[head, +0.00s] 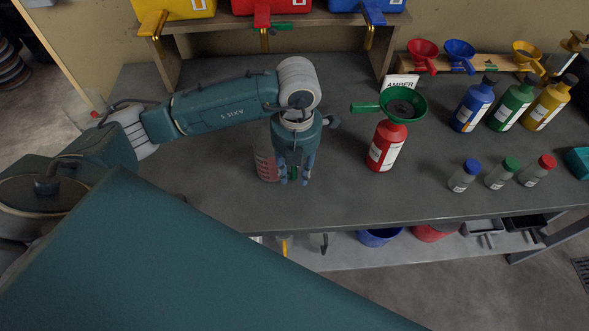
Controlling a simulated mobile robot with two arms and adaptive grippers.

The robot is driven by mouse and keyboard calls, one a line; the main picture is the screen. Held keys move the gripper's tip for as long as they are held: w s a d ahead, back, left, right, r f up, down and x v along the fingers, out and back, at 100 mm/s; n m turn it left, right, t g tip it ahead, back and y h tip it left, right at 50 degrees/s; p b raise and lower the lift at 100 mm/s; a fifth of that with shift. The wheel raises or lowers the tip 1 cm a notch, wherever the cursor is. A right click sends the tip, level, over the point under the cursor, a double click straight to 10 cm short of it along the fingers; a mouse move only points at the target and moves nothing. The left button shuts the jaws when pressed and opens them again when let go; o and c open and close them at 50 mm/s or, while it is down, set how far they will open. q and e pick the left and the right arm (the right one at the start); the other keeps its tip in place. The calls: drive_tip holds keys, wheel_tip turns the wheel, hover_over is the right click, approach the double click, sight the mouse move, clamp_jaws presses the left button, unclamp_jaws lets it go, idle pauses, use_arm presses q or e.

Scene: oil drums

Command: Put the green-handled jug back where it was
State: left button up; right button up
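The clear jug (265,162) with red markings is at the middle left of the bench, partly hidden behind my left gripper. A bit of its green handle (293,172) shows between the fingertips. My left gripper (295,177) points down at the handle, its two fingers a little apart, one on each side of it. I cannot tell whether they press on it. Whether the jug's base touches the bench is also unclear. My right gripper is not in view.
A red bottle (386,148) with a green funnel (404,104) in it stands right of the gripper. Blue, green and yellow bottles (513,105) and small capped bottles (500,174) stand farther right. Coloured drums (270,6) sit on a shelf behind. The bench front (340,205) is clear.

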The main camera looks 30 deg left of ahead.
use_arm(q)
drive_tip(key=shift+r, duration=0.15)
drive_tip(key=shift+r, duration=0.2)
wheel_tip(320, 180, up, 11)
drive_tip(key=b, duration=0.2)
drive_tip(key=shift+w+d+f+b, duration=0.1)
drive_tip(key=shift+f+b, duration=0.05)
drive_tip(key=shift+b, duration=0.2)
drive_tip(key=shift+r, duration=0.45)
